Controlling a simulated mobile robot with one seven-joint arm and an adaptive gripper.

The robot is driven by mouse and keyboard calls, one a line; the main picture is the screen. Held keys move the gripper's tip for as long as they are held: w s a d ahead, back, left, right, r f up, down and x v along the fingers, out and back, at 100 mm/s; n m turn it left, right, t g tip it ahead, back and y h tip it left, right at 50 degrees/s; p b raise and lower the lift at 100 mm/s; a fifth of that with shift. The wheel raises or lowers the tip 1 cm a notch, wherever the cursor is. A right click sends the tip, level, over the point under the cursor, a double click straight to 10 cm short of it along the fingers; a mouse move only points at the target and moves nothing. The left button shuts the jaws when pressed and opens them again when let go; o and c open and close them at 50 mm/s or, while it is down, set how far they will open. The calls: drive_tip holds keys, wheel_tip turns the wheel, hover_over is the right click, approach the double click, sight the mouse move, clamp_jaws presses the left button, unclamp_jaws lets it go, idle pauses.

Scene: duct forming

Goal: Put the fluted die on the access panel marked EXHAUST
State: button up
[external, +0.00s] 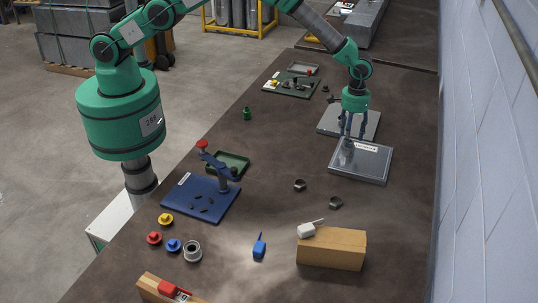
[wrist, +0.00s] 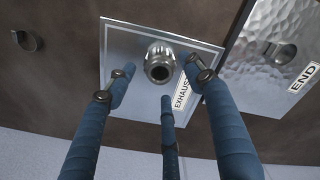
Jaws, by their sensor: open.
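The access panel marked EXHAUST (external: 372,165) is a flat grey metal plate lying near the right side of the bench. Its EXHAUST label shows in the wrist view, on the plate (wrist: 134,42). A round steel die (wrist: 160,62) with a hollow end stands on this panel, within its edges. I take it for the fluted die, though its fluting is hard to make out. My gripper (external: 350,137) is just above the panel, its three fingers spread around the die. In the wrist view the fingers (wrist: 159,82) are open, with gaps between them and the die.
A hammered panel marked END (wrist: 250,72) lies just beyond, with another metal part (wrist: 280,52) on it. Two dark rings (external: 300,184) (external: 335,203) lie nearer. The wall is at right.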

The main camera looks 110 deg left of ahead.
wheel_tip(320, 180, up, 8)
idle(0.4)
idle(0.7)
drive_tip(key=s+d+r+m+t, duration=0.15)
drive_tip(key=s+d+r, duration=0.25)
drive_tip(key=s+r, duration=0.5)
drive_tip(key=s+d+r+m, duration=0.2)
drive_tip(key=s+d+r, duration=0.3)
drive_tip(key=r, duration=0.8)
drive_tip(key=s+d+r+m+t, duration=0.1)
drive_tip(key=s+d+r+m, duration=0.15)
drive_tip(key=s+r, duration=0.7)
drive_tip(key=s+d+r+m+t, duration=0.15)
drive_tip(key=s+r, duration=0.25)
drive_tip(key=s, duration=0.5)
drive_tip(key=s+d+r+m, duration=0.1)
drive_tip(key=s+d+r, duration=0.25)
drive_tip(key=s, duration=0.55)
drive_tip(key=s+d+f+m, duration=0.1)
drive_tip(key=s, duration=0.7)
drive_tip(key=s+d+f+m+t, duration=0.1)
drive_tip(key=s, duration=0.8)
drive_tip(key=shift+s+d+f+m+t, duration=0.2)
drive_tip(key=shift+d+f+m+t, duration=0.05)
drive_tip(key=shift+m+t, duration=0.1)
